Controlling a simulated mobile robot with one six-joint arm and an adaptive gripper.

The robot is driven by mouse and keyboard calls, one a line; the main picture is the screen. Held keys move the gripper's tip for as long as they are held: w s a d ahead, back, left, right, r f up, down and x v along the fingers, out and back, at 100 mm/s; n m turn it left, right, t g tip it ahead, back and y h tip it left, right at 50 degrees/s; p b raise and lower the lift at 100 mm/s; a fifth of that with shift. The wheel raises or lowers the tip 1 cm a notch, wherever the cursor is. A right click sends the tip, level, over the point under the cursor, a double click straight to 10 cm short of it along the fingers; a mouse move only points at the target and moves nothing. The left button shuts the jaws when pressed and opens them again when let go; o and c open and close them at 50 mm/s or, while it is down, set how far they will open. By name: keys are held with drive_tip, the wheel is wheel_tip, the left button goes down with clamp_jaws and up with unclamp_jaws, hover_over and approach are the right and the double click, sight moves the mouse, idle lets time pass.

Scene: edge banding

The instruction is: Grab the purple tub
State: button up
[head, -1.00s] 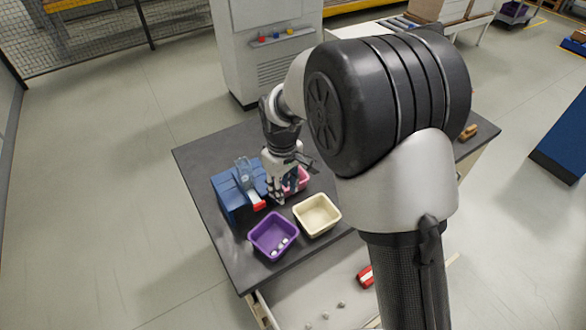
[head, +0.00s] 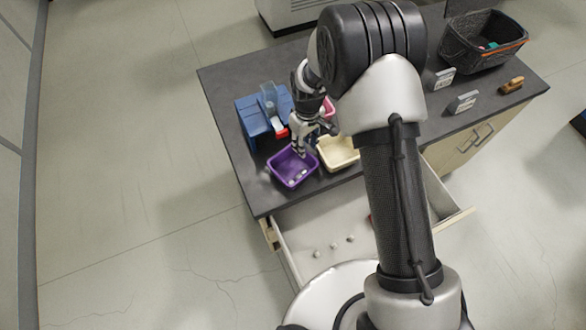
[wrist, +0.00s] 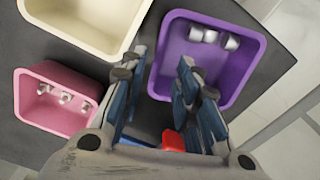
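The purple tub (head: 281,177) sits near the front left edge of the dark worktop, with a few small white-grey pieces in it. It also shows in the wrist view (wrist: 213,98), at the upper right. My gripper (head: 300,150) is over the tub's back right side in the head view. In the wrist view my gripper (wrist: 160,72) is open, its two blue-padded fingers apart, with the tub's near-left wall appearing between them. I cannot tell whether a finger touches the tub.
The cream tub (head: 341,153) stands right of the purple tub, and the pink tub (wrist: 52,120) is left in the wrist view. A blue device (head: 255,122) with a red part stands behind. An open drawer (head: 310,222) lies in front. A black basket (head: 472,58) is far right.

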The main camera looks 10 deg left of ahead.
sight(293, 167)
drive_tip(key=f, duration=0.3)
drive_tip(key=f+b, duration=0.1)
drive_tip(key=f, duration=0.1)
drive_tip(key=shift+s+d+f, duration=0.1)
drive_tip(key=shift+d+f, duration=0.1)
drive_tip(key=shift+d, duration=0.1)
drive_tip(key=shift+r, duration=0.1)
clamp_jaws()
